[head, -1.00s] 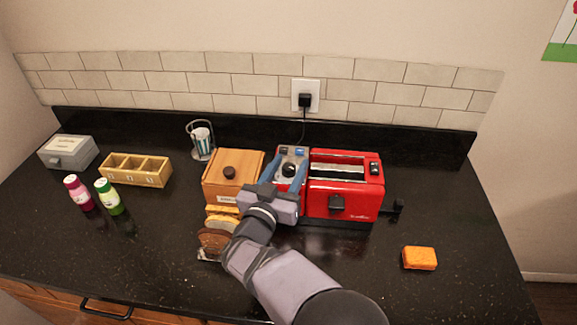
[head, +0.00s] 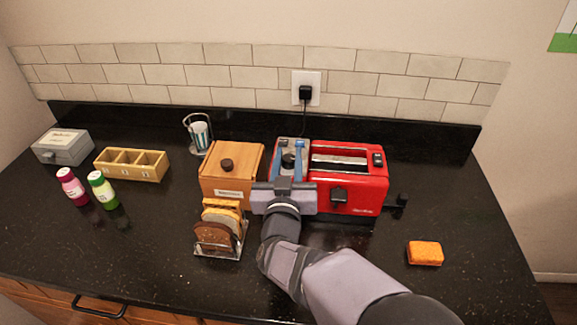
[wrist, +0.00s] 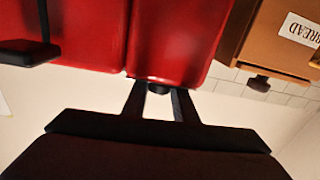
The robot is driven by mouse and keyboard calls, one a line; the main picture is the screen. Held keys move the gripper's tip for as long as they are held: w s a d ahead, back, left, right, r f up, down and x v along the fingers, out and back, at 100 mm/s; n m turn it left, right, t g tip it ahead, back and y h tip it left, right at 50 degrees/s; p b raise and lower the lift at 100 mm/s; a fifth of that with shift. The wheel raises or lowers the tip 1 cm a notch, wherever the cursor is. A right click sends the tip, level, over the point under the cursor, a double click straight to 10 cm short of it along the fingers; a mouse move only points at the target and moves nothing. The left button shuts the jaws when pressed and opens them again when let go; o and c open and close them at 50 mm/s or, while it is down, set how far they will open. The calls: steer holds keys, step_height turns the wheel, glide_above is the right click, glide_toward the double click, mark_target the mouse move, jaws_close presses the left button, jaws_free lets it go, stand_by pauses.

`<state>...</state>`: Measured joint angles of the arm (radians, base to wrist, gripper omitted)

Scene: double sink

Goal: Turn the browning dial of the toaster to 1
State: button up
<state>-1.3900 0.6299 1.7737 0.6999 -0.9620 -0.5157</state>
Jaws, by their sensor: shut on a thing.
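The red toaster (head: 347,197) stands at the back of the counter, with a slot on top and a dark lever on its front. Its browning dial (head: 288,160) is a dark round knob on the grey panel at its left end. My gripper (head: 287,161) reaches over the panel, one blue finger on each side of the dial, shut on it. In the wrist view the fingertips (wrist: 158,88) meet the dark dial at the edge of the red body (wrist: 165,40). The dial's pointer and numbers are too small to read.
A wooden bread box (head: 230,171) stands close left of the toaster, with a rack of bread slices (head: 220,230) in front. An orange sponge (head: 425,253) lies to the right. Two bottles (head: 102,188) and a divided wooden tray (head: 130,164) are at left. The front counter is mostly clear.

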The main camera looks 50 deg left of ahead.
mark_target(292, 163)
steer(key=n+g+y+b, duration=0.1)
steer(key=b, duration=0.1)
steer(key=n+g+y+b, duration=0.1)
steer(key=g+b, duration=0.1)
steer(key=n+g+y+b, duration=0.1)
steer(key=b, duration=0.1)
steer(key=shift+w+d+f+n+g, duration=0.1)
steer(key=shift+f+n+g, duration=0.15)
steer(key=shift+n+g, duration=0.05)
steer(key=shift+r+n+g+y+b, duration=0.15)
steer(key=shift+n+g+y+b, duration=0.35)
steer(key=shift+n+g+b, duration=0.65)
steer(key=shift+r+g, duration=0.15)
steer(key=shift+g, duration=0.5)
steer(key=o, duration=1)
steer(key=shift+o, duration=0.2)
steer(key=shift+b+v, duration=0.7)
steer(key=shift+v, duration=2.9)
